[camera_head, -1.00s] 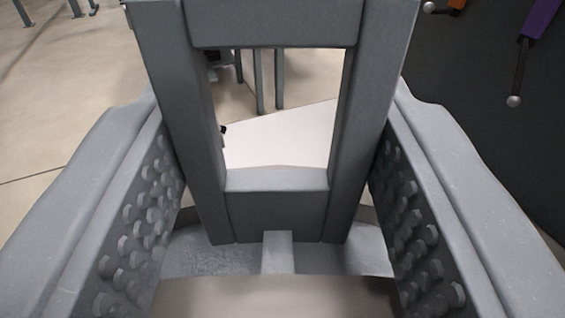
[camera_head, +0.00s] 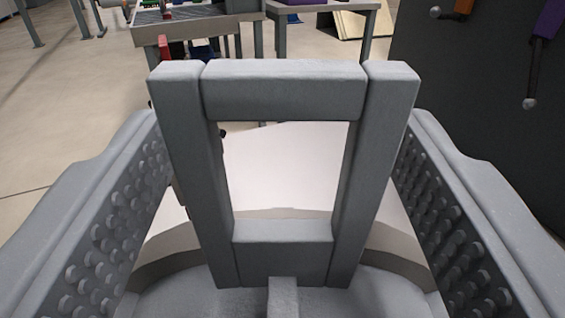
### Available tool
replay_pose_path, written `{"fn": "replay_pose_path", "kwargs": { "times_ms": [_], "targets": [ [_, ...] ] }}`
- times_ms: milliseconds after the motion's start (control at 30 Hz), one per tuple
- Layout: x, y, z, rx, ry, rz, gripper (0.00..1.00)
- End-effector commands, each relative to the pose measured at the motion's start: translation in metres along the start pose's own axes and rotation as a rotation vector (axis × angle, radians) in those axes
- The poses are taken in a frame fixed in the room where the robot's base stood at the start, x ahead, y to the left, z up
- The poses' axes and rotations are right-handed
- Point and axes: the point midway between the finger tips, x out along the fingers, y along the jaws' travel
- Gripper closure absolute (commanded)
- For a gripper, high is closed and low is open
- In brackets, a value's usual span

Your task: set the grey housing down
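The grey housing (camera_head: 285,92) stands upright as a rectangular frame with an open window, in the middle of the head camera view. A rounded grey part with a small rib shows at its foot. A pale surface (camera_head: 280,165) shows through the window and on both sides of the lower posts; the contact beneath the housing is hidden. My gripper (camera_head: 283,130) has its two studded fingers spread to the left and right of the housing. A gap shows between each finger pad and the posts, so my gripper looks open and no longer clamps it.
A dark panel (camera_head: 455,95) with orange (camera_head: 463,6) and purple (camera_head: 551,30) pieces hanging on it stands close on the right. A grey workbench (camera_head: 195,28) with small items is at the back. Open floor (camera_head: 60,130) lies to the left.

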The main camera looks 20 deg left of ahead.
Motion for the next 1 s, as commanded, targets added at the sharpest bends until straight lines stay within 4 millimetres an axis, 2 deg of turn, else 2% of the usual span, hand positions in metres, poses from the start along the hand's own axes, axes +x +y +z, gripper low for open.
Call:
{"fn": "replay_pose_path", "kwargs": {
  "times_ms": [167, 267, 700, 800, 1000],
  "targets": [
    [0.000, 0.000, -0.002, 0.000, 0.000, 0.000, 0.39],
    [-0.009, 0.001, -0.001, 0.000, -0.001, 0.002, 0.39],
    [-0.089, 0.001, -0.001, 0.001, -0.001, 0.003, 0.39],
    [-0.102, 0.001, 0.000, 0.000, -0.003, 0.003, 0.39],
    [-0.117, 0.000, -0.001, 0.000, -0.002, 0.000, 0.39]
  ]
}}
